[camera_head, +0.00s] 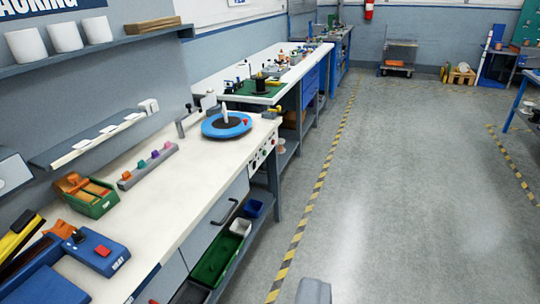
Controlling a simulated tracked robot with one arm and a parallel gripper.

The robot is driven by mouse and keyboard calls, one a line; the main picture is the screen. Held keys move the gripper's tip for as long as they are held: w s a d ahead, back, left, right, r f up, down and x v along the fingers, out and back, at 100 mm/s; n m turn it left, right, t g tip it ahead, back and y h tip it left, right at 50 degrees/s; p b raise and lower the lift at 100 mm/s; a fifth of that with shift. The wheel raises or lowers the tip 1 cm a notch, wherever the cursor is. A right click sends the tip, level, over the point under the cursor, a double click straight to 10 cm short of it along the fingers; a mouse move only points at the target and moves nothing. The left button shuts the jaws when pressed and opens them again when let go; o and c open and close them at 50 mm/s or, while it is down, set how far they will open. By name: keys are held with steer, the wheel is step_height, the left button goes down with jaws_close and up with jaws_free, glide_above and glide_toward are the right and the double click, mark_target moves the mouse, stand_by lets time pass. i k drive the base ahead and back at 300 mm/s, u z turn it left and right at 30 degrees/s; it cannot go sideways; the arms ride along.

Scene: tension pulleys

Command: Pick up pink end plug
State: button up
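A grey rack (148,168) lies on the white bench at left, with a row of small coloured plugs on it. A grey part at the bottom edge, right of centre, may be the tip of my gripper (313,291). It is well away from the rack, and its fingers cannot be made out.
The white bench (195,190) also holds a blue round turntable (226,126), a green box (88,197) and a blue sealing machine (97,250). A shelf (95,139) hangs above the rack. The floor at right (400,190) is clear.

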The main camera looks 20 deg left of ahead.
mark_target(167, 144)
steer(key=z, duration=0.05)
steer(key=i, duration=2.55)
steer(key=u, duration=1.05)
steer(key=i, duration=1)
steer(key=u, duration=0.6)
